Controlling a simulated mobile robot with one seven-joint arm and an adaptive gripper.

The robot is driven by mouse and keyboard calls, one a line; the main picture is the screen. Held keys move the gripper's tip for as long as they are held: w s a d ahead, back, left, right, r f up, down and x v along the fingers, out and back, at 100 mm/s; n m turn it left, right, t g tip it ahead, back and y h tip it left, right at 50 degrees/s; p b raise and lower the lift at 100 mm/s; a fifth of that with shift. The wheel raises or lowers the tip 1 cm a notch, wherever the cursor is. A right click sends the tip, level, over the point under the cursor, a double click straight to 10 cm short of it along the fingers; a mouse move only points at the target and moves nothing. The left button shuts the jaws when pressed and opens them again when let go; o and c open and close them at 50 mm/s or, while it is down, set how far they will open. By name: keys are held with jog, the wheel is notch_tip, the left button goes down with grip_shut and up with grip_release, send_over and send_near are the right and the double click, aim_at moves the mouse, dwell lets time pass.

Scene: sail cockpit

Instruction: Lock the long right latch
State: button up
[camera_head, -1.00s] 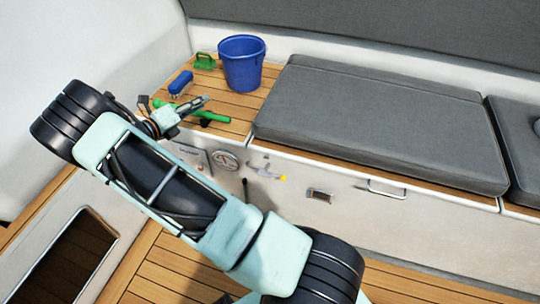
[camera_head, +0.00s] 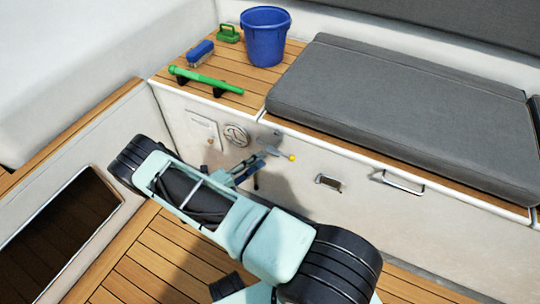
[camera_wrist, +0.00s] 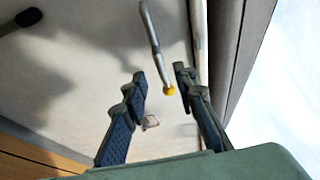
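A long grey latch lever with a yellow tip (camera_head: 280,154) is mounted on the white locker front below the seat. It also shows in the wrist view (camera_wrist: 153,38), with its yellow end just ahead of the gap between my fingertips. My gripper (camera_wrist: 160,76) is open and empty, with one finger to each side of the yellow tip as seen there. In the head view my gripper (camera_head: 255,165) is close to the lever, overlapping its left part. I cannot tell whether a finger touches it.
A small recessed catch (camera_head: 328,182) and a bar handle (camera_head: 399,182) are to the right on the locker front. A round fitting (camera_head: 236,135) is to the left. A blue bucket (camera_head: 265,38), blue brush (camera_head: 201,53) and green tube (camera_head: 206,79) are on the wooden top.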

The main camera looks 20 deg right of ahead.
aim_at(276, 147)
jog(key=shift+b+x, duration=0.35)
jog(key=shift+x, duration=2.35)
grip_shut()
